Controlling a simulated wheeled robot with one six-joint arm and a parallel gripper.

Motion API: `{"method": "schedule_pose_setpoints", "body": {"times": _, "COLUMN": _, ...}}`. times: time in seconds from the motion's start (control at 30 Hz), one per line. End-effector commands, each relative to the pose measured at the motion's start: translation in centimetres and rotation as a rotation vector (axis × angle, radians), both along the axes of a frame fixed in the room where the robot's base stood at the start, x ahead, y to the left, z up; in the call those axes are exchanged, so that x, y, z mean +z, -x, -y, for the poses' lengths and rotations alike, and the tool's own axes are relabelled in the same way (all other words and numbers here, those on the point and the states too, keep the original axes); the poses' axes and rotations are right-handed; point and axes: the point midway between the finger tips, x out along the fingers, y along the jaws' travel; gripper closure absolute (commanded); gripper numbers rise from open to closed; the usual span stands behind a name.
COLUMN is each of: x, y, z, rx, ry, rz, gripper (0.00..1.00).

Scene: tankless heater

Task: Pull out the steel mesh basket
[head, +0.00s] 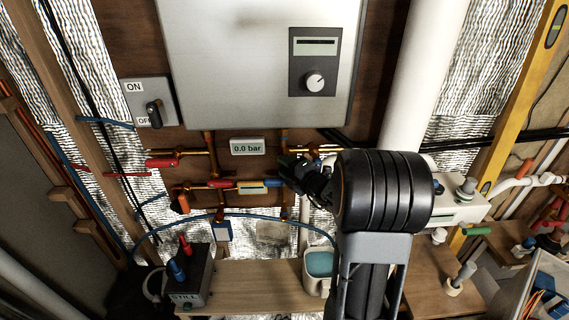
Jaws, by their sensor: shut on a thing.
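My gripper (296,172) is in front of the copper pipework under the heater, right of the pressure display (247,147). Its dark jaws are small in the view and close to the pipes. They are shut on a small part there, but the jaws and wrist hide it. I cannot make out a steel mesh basket in the head view. A horizontal pipe with a red section (220,183) and a blue section (274,183) runs just left of the jaws. My dark ribbed wrist hides the pipework to their right.
The white heater (245,60) hangs above, with a dial panel at its right. A switch box (148,103) is at the left. Below are a grey box with red and blue fittings (190,280) and a white tub with a teal top (318,268) on the wooden shelf (250,275). A blue hose arcs between.

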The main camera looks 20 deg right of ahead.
Motion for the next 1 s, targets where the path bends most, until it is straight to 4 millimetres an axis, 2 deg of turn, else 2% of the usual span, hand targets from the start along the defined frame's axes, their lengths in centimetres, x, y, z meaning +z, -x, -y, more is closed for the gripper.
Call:
{"method": "schedule_pose_setpoints", "body": {"times": 0.03, "x": -0.01, "y": 0.01, "z": 0.01, "rx": 0.0, "ry": 0.0, "rz": 0.0, "gripper": 0.83}}
{"method": "schedule_pose_setpoints", "body": {"times": 0.2, "x": -0.01, "y": 0.01, "z": 0.01, "rx": 0.0, "ry": 0.0, "rz": 0.0, "gripper": 0.99}}
{"method": "schedule_pose_setpoints", "body": {"times": 0.23, "x": -0.01, "y": 0.01, "z": 0.01, "rx": 0.0, "ry": 0.0, "rz": 0.0, "gripper": 1.0}}
{"method": "schedule_pose_setpoints", "body": {"times": 1.0, "x": 0.03, "y": 0.91, "z": -0.35, "rx": 0.0, "ry": 0.0, "rz": 0.0, "gripper": 1.0}}
